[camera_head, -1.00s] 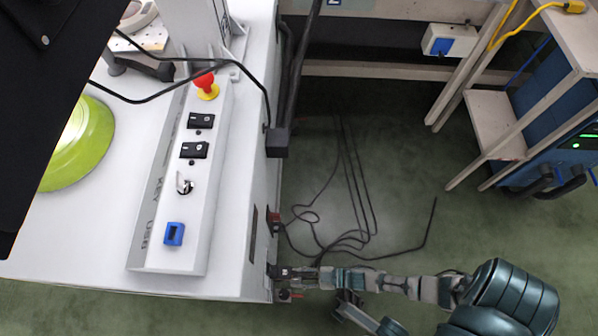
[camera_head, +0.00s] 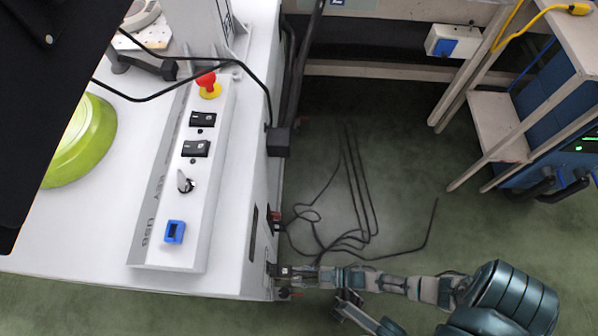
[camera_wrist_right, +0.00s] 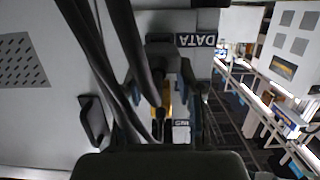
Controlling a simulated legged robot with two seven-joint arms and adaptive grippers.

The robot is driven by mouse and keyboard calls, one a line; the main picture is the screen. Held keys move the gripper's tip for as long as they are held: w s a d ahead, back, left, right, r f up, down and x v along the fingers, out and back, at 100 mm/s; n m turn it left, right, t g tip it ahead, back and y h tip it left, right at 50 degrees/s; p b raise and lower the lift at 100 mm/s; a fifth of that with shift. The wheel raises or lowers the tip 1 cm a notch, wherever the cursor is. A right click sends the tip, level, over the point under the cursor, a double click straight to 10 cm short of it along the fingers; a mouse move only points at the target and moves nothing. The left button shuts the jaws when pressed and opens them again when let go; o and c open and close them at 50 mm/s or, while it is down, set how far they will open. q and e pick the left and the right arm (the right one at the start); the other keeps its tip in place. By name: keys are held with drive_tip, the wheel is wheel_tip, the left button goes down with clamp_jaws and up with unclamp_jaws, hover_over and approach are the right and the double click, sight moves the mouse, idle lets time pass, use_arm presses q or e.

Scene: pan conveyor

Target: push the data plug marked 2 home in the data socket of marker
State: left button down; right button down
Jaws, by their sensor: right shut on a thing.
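My right gripper (camera_head: 297,272) reaches in from the right in the head view, at the lower side wall of the white machine (camera_head: 245,185). It is shut on a small dark plug (camera_head: 283,271) right against that wall. The number on the plug is not readable. In the right wrist view my gripper (camera_wrist_right: 165,112) is straight ahead, partly hidden by black cables, with a DATA label (camera_wrist_right: 197,40) just beyond it. The data socket itself is hidden behind the gripper and plug, so I cannot tell how deep the plug sits. My left gripper is not in view.
Loose black cables (camera_head: 345,238) lie on the green floor beside the machine. A panel (camera_head: 205,150) with a red stop button (camera_head: 207,80), switches and a blue USB socket (camera_head: 174,232) is on top. A wooden frame (camera_head: 500,125) stands at right.

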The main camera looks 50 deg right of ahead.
drive_tip(key=shift+r+x, duration=0.15)
drive_tip(key=shift+x, duration=0.65)
drive_tip(key=shift+r+x, duration=0.2)
drive_tip(key=shift+x, duration=0.6)
drive_tip(key=c, duration=0.7)
unclamp_jaws()
drive_tip(key=shift+w, duration=0.1)
drive_tip(key=v, duration=1.2)
drive_tip(key=shift+f, duration=0.1)
